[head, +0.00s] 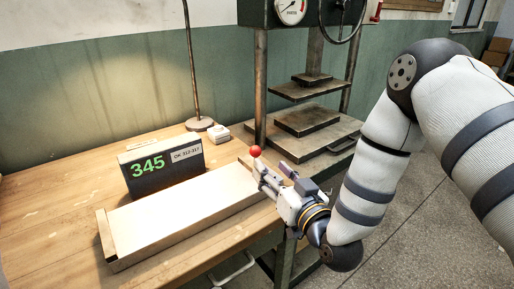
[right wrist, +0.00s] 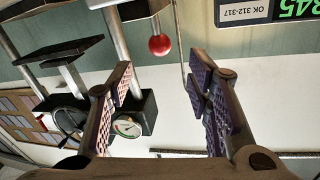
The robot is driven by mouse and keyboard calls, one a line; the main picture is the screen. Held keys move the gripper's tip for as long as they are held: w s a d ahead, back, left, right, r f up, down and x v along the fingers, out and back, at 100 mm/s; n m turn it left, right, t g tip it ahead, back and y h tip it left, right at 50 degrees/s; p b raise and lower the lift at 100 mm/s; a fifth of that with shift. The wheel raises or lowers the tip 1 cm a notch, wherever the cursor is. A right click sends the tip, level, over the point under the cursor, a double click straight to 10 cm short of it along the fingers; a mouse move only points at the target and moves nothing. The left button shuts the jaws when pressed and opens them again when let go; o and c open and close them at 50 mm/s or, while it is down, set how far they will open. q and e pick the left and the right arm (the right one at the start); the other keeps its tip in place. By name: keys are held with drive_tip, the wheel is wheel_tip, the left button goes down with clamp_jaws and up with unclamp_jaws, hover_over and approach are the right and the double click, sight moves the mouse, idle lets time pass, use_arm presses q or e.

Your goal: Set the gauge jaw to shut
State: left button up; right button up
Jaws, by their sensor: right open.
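A long pale gauge bed (head: 182,213) lies on the wooden bench, with an upright end piece (head: 104,236) at its left. A red ball knob (head: 255,152) shows at its right end. The jaw at that end is mostly hidden behind my right gripper (head: 273,172). The readout (head: 160,165) behind the bed shows a green 345 and a label "OK 312-317". In the right wrist view, which is upside down, the red knob (right wrist: 160,45) appears between and beyond the open fingers (right wrist: 161,82), with nothing between the pads. My left gripper is out of view.
A press (head: 308,122) with metal plates and a dial (head: 290,10) stands behind my right gripper. The bench's left side is clear.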

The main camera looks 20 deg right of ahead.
sight(258, 155)
drive_tip(key=w, duration=0.3)
drive_tip(key=w+a, duration=0.1)
drive_tip(key=w, duration=0.2)
drive_tip(key=w+b, duration=0.1)
drive_tip(key=w, duration=0.2)
drive_tip(key=shift+a+f, duration=0.25)
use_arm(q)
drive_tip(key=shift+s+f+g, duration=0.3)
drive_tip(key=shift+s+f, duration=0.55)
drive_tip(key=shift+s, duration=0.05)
use_arm(e)
drive_tip(key=shift+w+r, duration=0.2)
drive_tip(key=shift+w, duration=0.1)
drive_tip(key=shift+c, duration=0.3)
